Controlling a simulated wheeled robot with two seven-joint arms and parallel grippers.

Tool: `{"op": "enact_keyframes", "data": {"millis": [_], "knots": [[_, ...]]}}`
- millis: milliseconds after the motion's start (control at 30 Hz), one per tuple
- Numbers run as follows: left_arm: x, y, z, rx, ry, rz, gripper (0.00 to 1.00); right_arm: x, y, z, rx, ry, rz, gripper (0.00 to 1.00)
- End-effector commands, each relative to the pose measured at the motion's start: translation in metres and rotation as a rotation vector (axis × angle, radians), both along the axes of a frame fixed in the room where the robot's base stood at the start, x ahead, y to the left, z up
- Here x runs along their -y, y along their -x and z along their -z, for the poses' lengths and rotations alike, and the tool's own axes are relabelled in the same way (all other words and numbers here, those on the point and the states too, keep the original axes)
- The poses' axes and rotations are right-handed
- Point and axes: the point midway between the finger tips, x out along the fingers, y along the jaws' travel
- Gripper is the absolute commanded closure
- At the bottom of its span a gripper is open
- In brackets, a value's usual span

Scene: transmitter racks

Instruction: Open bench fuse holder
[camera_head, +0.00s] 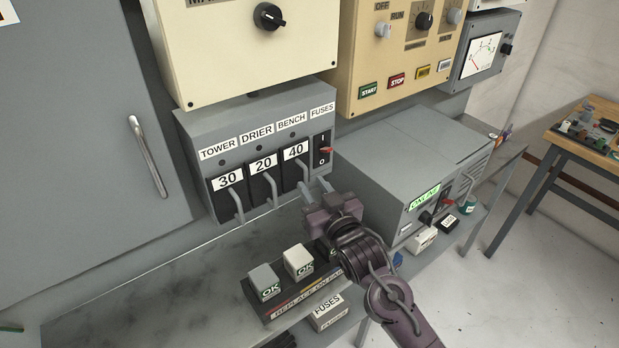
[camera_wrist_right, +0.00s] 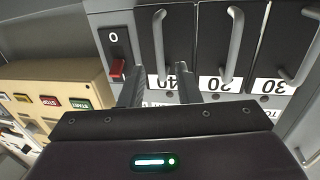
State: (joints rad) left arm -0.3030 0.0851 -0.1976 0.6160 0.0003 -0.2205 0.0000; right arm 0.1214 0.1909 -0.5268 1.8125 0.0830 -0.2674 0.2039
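The bench fuse holder (camera_head: 290,172) is a black block marked 40 under the BENCH label on the grey fuse box. It has a grey bar handle (camera_head: 303,172), which also shows in the upside-down right wrist view (camera_wrist_right: 159,45). The holder looks shut, in line with the holders marked 30 (camera_head: 225,196) and 20 (camera_head: 262,184). My right gripper (camera_head: 317,186) is just in front of the bench holder, its fingers apart and empty. In the wrist view the handle lines up between the fingertips (camera_wrist_right: 160,78); I cannot tell whether they touch it. My left gripper is out of view.
A switch with a red lever (camera_head: 326,150) is right beside the bench holder. Below, a rack (camera_head: 305,292) holds spare fuse blocks, with a FUSES box (camera_head: 328,313) in front. A grey ONLINE unit (camera_head: 400,160) stands to the right. The bench's left part (camera_head: 150,290) is clear.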

Motion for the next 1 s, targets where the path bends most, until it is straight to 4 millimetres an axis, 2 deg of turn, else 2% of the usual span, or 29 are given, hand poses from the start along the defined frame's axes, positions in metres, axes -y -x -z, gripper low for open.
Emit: {"op": "enact_keyframes", "data": {"millis": [200, 533, 767, 1000], "knots": [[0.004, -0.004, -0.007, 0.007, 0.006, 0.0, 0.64, -0.01, -0.021, -0.001, -0.001, 0.0, 0.0, 0.7], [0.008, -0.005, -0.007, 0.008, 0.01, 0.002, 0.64, -0.011, -0.025, 0.001, -0.001, 0.0, 0.0, 0.7], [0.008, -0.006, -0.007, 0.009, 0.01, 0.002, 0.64, -0.011, -0.025, 0.001, -0.002, 0.001, 0.0, 0.99], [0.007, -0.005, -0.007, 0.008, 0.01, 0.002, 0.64, -0.011, -0.024, 0.001, -0.002, 0.001, 0.0, 1.0]]}}
